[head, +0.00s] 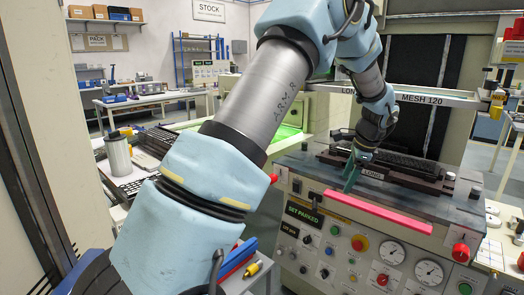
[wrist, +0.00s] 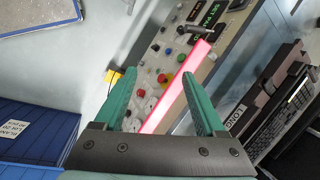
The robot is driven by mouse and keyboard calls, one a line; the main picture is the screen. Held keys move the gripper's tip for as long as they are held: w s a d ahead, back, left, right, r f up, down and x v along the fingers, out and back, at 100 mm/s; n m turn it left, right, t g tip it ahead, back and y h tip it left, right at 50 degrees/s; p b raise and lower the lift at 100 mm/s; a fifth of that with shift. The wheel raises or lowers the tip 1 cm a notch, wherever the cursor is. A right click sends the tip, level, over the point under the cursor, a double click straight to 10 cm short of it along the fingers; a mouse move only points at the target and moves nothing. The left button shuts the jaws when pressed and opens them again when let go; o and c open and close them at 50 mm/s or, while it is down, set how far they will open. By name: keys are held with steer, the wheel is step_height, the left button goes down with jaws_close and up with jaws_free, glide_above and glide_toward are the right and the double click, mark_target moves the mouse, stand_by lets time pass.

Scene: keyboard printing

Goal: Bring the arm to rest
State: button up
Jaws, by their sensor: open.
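My gripper (head: 352,176) has teal fingers and hangs over the front part of the printing machine (head: 290,172), just left of the black fixture. In the wrist view my gripper (wrist: 160,85) is open, with its two fingers wide apart and nothing between them. The machine's pink front bar (head: 378,212) shows beyond the gap between the fingers in the wrist view (wrist: 178,95). My arm reaches across the middle of the head view from lower left to the machine.
A dark keyboard (head: 400,160) lies in the fixture marked LONG (head: 370,175). A screen frame marked MESH 120 (head: 422,98) is above it. The control panel (head: 345,258) has knobs, gauges and a SET PARKED display. Blue bins (wrist: 35,135) show in the wrist view.

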steer(key=s+a+r+n, duration=0.15)
steer(key=a+n, duration=0.25)
steer(key=a, duration=0.4)
steer(key=s+a+n+g+h, duration=0.1)
steer(key=s+a+n, duration=0.2)
steer(key=a, duration=0.4)
steer(key=s+a+n, duration=0.2)
steer(key=a+n, duration=0.2)
steer(key=a, duration=0.4)
steer(key=s+a+f+n, duration=0.1)
steer(key=s+a+n, duration=0.7)
steer(key=s+a, duration=0.3)
steer(key=shift+s+g+h, duration=0.2)
steer(key=shift+g+h, duration=0.1)
steer(key=shift+h, duration=0.1)
steer(key=shift+a+f, duration=0.1)
steer(key=shift+f, duration=0.05)
